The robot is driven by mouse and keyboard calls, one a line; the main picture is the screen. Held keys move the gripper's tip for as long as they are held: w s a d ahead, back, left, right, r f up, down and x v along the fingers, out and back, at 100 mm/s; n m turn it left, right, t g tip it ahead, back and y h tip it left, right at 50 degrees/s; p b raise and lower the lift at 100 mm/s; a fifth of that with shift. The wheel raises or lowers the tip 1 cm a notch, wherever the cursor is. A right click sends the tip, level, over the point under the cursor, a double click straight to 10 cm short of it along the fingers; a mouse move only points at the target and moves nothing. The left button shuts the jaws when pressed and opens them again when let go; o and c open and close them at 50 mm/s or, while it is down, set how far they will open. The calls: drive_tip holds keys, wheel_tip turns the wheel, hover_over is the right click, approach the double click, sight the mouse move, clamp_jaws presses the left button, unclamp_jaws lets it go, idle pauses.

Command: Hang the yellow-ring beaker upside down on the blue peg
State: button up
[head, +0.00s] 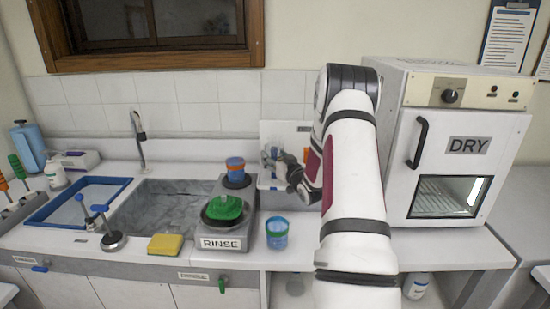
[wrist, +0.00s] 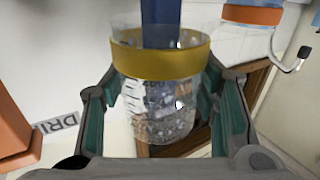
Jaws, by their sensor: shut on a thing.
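The yellow-ring beaker (wrist: 158,110) is clear glass with a broad yellow band (wrist: 160,60) near its mouth. My gripper (wrist: 165,115) is shut on its sides. The wrist view is upside down, with the tap and window inverted, so the beaker hangs mouth-down. The blue peg (wrist: 160,22) lines up with the mouth; I cannot tell whether its end is inside. In the head view my gripper (head: 283,168) is at the white wall panel (head: 285,132), and my arm hides much of it. The beaker and blue peg are not clear there.
An orange peg (wrist: 14,120) is beside my gripper. The rinse unit (head: 228,243) holds a green item (head: 224,208) and a blue-and-orange one (head: 235,165). A blue-ring beaker (head: 277,235) stands on the counter. The dry oven (head: 465,175) is at right, the sink (head: 165,210) at left.

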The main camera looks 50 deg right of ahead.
drive_tip(key=shift+f, duration=0.45)
idle(0.3)
drive_tip(key=o, duration=1.2)
drive_tip(key=shift+o, duration=0.2)
drive_tip(key=shift+s, duration=0.1)
drive_tip(key=v, duration=1.2)
